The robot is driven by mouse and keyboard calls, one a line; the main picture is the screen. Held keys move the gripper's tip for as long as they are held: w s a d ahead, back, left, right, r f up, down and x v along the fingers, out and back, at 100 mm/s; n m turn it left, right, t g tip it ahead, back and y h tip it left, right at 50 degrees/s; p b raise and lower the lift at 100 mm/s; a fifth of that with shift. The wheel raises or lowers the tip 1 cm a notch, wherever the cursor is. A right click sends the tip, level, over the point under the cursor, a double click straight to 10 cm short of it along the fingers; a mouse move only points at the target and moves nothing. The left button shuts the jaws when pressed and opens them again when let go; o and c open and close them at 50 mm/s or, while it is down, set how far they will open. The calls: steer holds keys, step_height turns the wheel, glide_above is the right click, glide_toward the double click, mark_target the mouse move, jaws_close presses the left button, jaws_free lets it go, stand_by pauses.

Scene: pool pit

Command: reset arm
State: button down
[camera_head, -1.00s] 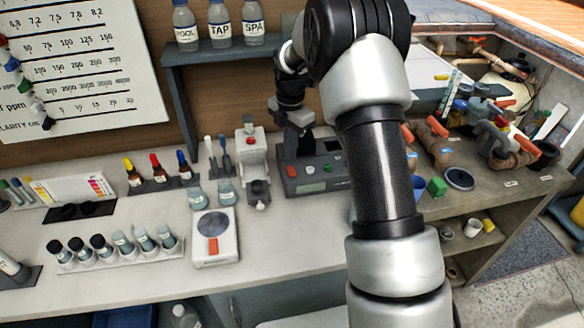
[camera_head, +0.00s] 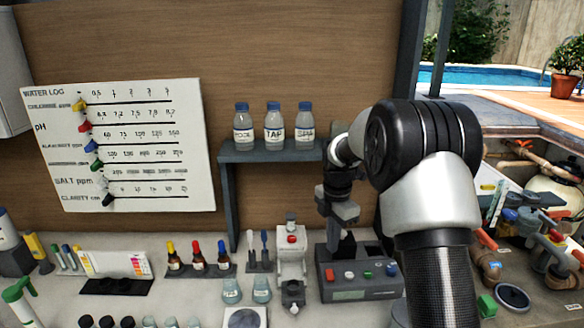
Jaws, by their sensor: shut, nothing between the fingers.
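My arm comes up from the lower right and bends over at a large black joint. My gripper (camera_head: 343,246) hangs from it, small and dark, fingers pointing down. It is shut and holds nothing that I can see. It is in front of or above the back of a grey tester box (camera_head: 352,282) with coloured buttons; I cannot tell whether it touches. My forearm stands just right of that box and hides part of the bench.
A wall shelf (camera_head: 268,152) with three labelled bottles is left of my arm. Dropper bottles (camera_head: 198,258), a white and grey device (camera_head: 291,262) and small glass vials (camera_head: 261,288) stand on the bench. Pipes and valves (camera_head: 487,262) crowd the right. The wall above the shelf is clear.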

steer(key=s+r+m+t, duration=0.3)
steer(key=s+r+m, duration=0.8)
steer(key=s+r, duration=0.4)
steer(key=s+r+m+t, duration=0.2)
steer(key=s+m, duration=1)
steer(key=s, duration=0.5)
steer(key=shift+s+r, duration=0.15)
steer(key=shift+r, duration=0.2)
steer(key=w+f+b, duration=0.3)
steer(key=w+f, duration=0.1)
steer(key=w, duration=0.5)
steer(key=w+f+g+b, duration=0.1)
steer(key=w+f+b, duration=0.3)
steer(key=w, duration=0.6)
steer(key=w+f+b, duration=0.3)
steer(key=w+f, duration=0.1)
steer(key=w, duration=0.6)
steer(key=shift+w+f+g+b, duration=0.2)
steer(key=shift+g+b, duration=0.2)
